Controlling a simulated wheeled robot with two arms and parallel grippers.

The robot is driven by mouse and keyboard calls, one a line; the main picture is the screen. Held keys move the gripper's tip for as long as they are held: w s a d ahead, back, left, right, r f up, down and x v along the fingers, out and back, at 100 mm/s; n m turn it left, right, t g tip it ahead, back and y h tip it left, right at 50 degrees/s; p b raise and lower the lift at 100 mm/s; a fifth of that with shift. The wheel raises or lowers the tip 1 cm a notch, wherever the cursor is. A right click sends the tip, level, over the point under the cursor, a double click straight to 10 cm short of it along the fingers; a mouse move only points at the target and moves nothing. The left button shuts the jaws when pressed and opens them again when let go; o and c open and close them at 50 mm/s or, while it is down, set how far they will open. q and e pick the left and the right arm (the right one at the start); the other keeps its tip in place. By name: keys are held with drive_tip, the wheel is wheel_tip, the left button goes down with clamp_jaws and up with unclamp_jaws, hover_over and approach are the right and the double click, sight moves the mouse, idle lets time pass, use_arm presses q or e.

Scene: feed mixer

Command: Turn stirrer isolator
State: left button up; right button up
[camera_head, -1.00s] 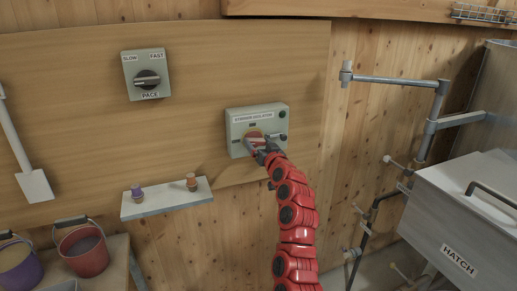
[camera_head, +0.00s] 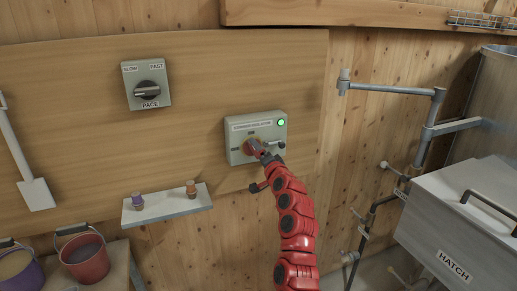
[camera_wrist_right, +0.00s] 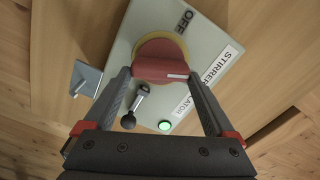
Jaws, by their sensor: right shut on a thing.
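The stirrer isolator (camera_head: 240,151) is a grey box on the wooden panel, with a red rotary handle (camera_head: 250,147) on a yellow plate. Its green lamp (camera_head: 281,123) is lit. My right gripper (camera_head: 262,152) is at the handle and hides part of it. In the right wrist view, the red handle (camera_wrist_right: 162,68) sits between the two fingers of my right gripper (camera_wrist_right: 160,78), which is shut on it. The word OFF (camera_wrist_right: 186,20) shows beyond the handle. A small ball-ended lever (camera_wrist_right: 136,105) is beside it. My left gripper is out of view.
A grey pace switch (camera_head: 147,86) is at the upper left. Buckets (camera_head: 85,258) stand at the lower left. A steel hatch box (camera_head: 455,225) and pipes (camera_head: 392,85) are at the right.

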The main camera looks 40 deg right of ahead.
drive_tip(key=shift+f+m+p, duration=0.1)
drive_tip(key=shift+m+p, duration=1.35)
drive_tip(key=shift+m, duration=0.95)
drive_tip(key=shift+f, duration=0.1)
drive_tip(key=o, duration=1.1)
drive_tip(key=shift+c, duration=0.2)
drive_tip(key=b+v, duration=0.6)
drive_tip(key=v, duration=1.1)
drive_tip(key=shift+s, duration=0.2)
drive_tip(key=shift+a, duration=0.1)
